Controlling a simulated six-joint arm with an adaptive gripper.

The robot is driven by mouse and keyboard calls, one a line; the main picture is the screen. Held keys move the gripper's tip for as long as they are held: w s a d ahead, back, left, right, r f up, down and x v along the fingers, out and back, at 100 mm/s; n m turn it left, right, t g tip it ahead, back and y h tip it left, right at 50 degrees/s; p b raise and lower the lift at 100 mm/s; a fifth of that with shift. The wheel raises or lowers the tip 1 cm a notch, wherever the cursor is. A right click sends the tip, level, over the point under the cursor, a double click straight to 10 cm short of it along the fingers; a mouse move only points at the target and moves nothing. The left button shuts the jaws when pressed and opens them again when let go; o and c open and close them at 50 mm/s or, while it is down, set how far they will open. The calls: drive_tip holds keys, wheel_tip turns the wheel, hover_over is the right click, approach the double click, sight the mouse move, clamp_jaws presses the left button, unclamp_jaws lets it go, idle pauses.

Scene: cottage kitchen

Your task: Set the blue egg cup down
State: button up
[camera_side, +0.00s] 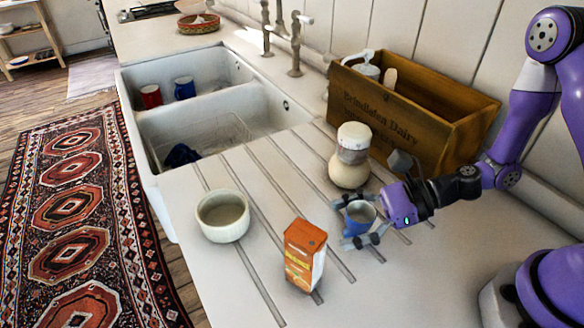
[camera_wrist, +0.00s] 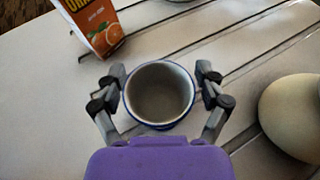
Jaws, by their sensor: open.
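The blue egg cup (camera_side: 360,216) stands upright on the grooved white drainboard in the side view, its pale inside facing up. In the wrist view the egg cup (camera_wrist: 159,94) is seen from above with a dark blue rim. My gripper (camera_side: 359,221) is open around it, one finger on each side. In the wrist view my gripper's fingertips (camera_wrist: 160,84) flank the cup, with narrow gaps visible. The cup's underside is hidden, so its contact with the board cannot be seen directly.
An orange juice carton (camera_side: 304,256) and a cream bowl (camera_side: 222,215) stand to the left. A cream jar with a lid (camera_side: 350,158) stands close behind. A wooden crate (camera_side: 440,146) lies at the back. The sink (camera_side: 215,124) holds a red mug and a blue mug. The front right is clear.

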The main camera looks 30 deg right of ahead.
drive_tip(key=c, duration=1.2)
drive_tip(key=shift+c, duration=0.4)
clamp_jaws()
wheel_tip(320, 180, up, 9)
drive_tip(key=shift+r, duration=0.1)
drive_tip(key=w+d+r+m+t+h, duration=0.2)
drive_tip(key=d+r+m+t+h, duration=0.1)
drive_tip(key=d+r, duration=0.25)
drive_tip(key=w+d+r+m+t+h, duration=0.2)
drive_tip(key=w+d+r+m+t, duration=0.15)
drive_tip(key=d, duration=0.35)
drive_tip(key=s+a+f+n+g+y, duration=0.2)
drive_tip(key=a+f+n+g, duration=0.1)
drive_tip(key=a, duration=0.3)
drive_tip(key=s+a+f+n+g+y, duration=0.3)
drive_tip(key=a+f, duration=0.2)
drive_tip(key=a, duration=0.1)
drive_tip(key=shift+s+a+f+n, duration=0.15)
drive_tip(key=shift+s+a+n, duration=0.1)
drive_tip(key=shift+a+n, duration=0.1)
